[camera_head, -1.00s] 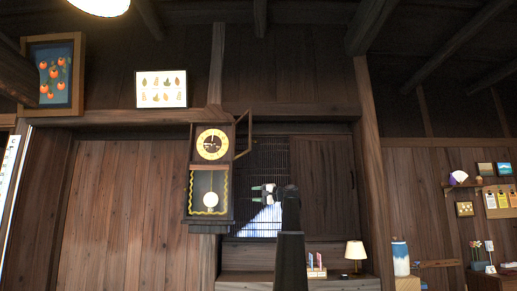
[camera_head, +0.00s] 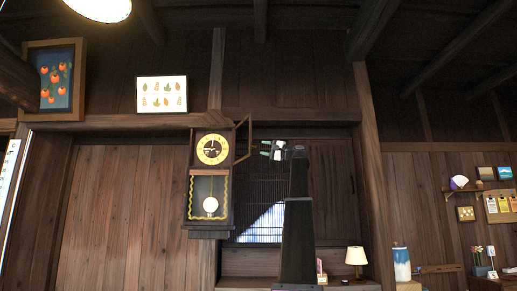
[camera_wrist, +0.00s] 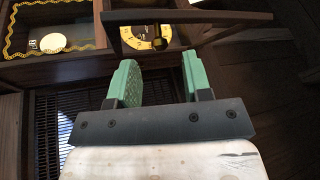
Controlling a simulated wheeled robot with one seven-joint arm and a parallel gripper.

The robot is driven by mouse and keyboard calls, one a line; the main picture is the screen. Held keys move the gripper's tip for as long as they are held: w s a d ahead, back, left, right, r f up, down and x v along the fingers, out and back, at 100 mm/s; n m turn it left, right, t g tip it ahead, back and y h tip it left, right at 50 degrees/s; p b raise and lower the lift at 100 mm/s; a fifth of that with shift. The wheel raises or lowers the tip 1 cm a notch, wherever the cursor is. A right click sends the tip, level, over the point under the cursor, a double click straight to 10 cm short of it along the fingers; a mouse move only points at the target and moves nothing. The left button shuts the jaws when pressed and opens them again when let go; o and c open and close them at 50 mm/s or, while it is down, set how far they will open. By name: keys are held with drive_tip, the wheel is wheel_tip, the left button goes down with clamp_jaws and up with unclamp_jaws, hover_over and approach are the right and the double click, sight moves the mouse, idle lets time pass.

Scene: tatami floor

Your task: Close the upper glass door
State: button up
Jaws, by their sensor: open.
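A wooden wall clock (camera_head: 194,180) hangs on the post, with a yellow dial (camera_head: 212,149) above and a swinging pendulum below. Its upper glass door (camera_head: 249,139) stands open, swung out on the dial's right side. My gripper (camera_head: 264,148) is just right of the door at dial height, open and empty. In the wrist view, the green fingers (camera_wrist: 160,62) point towards the door's dark frame (camera_wrist: 190,17), which crosses in front of the dial (camera_wrist: 136,37). The fingers appear apart from the frame. The lower glass door (camera_head: 210,188) looks closed.
A slatted window (camera_head: 262,218) and dark wood panels lie behind my arm. A lamp (camera_head: 356,256) stands on the low shelf to the right. Framed pictures (camera_head: 162,94) hang up left.

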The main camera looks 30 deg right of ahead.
drive_tip(key=shift+x, duration=1.9)
drive_tip(key=shift+c, duration=0.3)
clamp_jaws()
drive_tip(key=shift+w, duration=0.1)
drive_tip(key=shift+a+f, duration=0.1)
drive_tip(key=shift+a, duration=0.05)
